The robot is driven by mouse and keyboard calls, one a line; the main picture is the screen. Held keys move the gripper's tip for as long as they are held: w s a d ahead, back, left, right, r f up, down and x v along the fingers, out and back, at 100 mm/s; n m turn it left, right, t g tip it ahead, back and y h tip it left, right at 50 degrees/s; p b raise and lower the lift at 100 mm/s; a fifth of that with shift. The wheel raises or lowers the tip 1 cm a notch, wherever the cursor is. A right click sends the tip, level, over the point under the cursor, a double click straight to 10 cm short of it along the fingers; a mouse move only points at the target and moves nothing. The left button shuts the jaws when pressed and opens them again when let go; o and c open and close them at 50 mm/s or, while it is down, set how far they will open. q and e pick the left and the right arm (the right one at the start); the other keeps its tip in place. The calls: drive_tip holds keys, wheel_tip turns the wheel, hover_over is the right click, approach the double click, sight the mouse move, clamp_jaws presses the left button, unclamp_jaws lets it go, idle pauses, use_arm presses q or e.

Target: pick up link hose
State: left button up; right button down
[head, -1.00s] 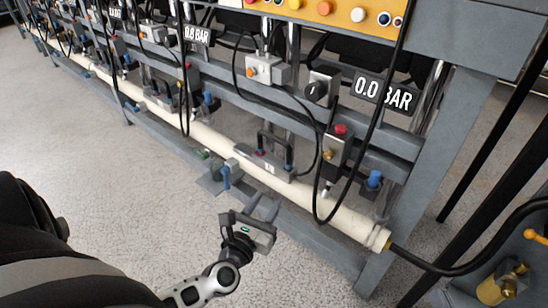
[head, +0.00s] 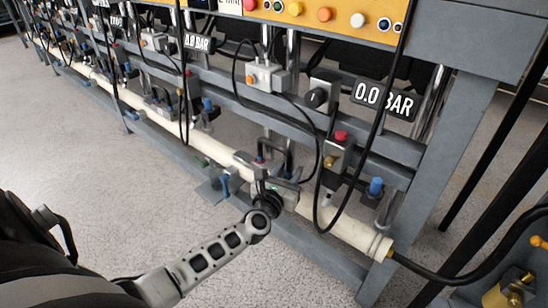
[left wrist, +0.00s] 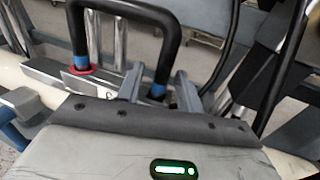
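The link hose (head: 289,160) is a short black U-shaped hose standing on the machine's lower pipe. In the left wrist view the link hose (left wrist: 168,50) has a red ring at its left end and blue fittings at both ends. My left gripper (head: 283,184) is at the hose, low on the machine. In the left wrist view the left gripper's fingers (left wrist: 158,82) are apart, one on each side of the hose's right leg near its blue end. I cannot tell whether they touch it. My right gripper is not in view.
A thick cream pipe (head: 345,228) runs along the machine's lower frame. A valve with a red knob (head: 336,150) and hanging black cables stand close right of the hose. A blue-handled fitting (head: 226,184) is to its left. The floor (head: 95,165) in front is clear.

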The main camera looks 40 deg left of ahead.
use_arm(q)
drive_tip(key=shift+w, duration=0.1)
clamp_jaws()
drive_tip(key=shift+r, duration=0.15)
